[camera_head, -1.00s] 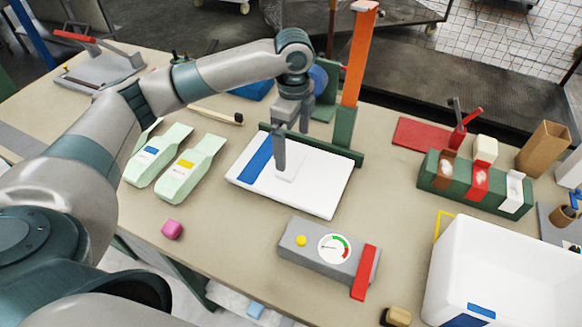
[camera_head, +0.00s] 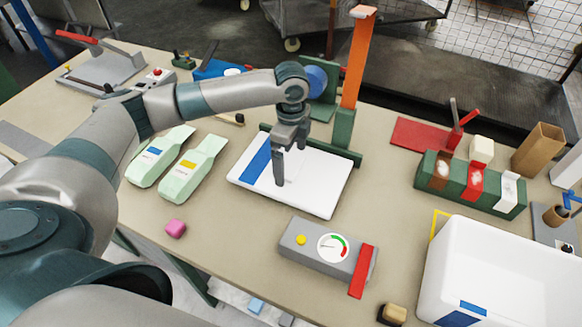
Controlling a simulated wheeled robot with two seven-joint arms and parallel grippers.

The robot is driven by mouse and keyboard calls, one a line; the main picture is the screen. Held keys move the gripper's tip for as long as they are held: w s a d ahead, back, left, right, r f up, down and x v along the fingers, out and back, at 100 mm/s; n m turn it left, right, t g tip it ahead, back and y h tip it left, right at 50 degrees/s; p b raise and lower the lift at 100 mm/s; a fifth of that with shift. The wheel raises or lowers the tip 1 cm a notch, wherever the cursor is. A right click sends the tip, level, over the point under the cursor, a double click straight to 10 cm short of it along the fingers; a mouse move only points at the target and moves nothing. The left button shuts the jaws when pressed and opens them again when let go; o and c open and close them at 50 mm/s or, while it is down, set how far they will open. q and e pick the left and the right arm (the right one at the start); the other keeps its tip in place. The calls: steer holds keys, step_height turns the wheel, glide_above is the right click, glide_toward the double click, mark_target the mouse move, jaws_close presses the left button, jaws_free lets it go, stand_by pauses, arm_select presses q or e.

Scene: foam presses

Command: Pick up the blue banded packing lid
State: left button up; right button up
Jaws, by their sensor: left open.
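The packing lid (camera_head: 318,190) is a flat white panel with a blue band (camera_head: 256,162) near its left end. It lies flat on the table in the middle of the head view, its far edge by a green bar. My left gripper (camera_head: 279,176) is over the lid, just right of the blue band, and open. Its fingers point down and partly hide the lid's middle. I cannot tell whether the fingertips touch it. My right gripper is not in view.
A grey gauge box (camera_head: 318,248) with a red lever stands in front of the lid. Two pale green bags (camera_head: 196,168) lie left of it. An orange post (camera_head: 358,58) rises behind. A white bin (camera_head: 500,270) and a green rack (camera_head: 470,186) stand at right.

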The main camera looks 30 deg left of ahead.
mark_target(291, 165)
arm_select(q)
steer(key=shift+f, duration=0.4)
steer(key=shift+c, duration=0.3)
steer(key=c, duration=1.1)
steer(key=shift+o, duration=0.2)
step_height(291, 165, up, 10)
steer(key=b, duration=0.3)
steer(key=shift+s+d, duration=0.1)
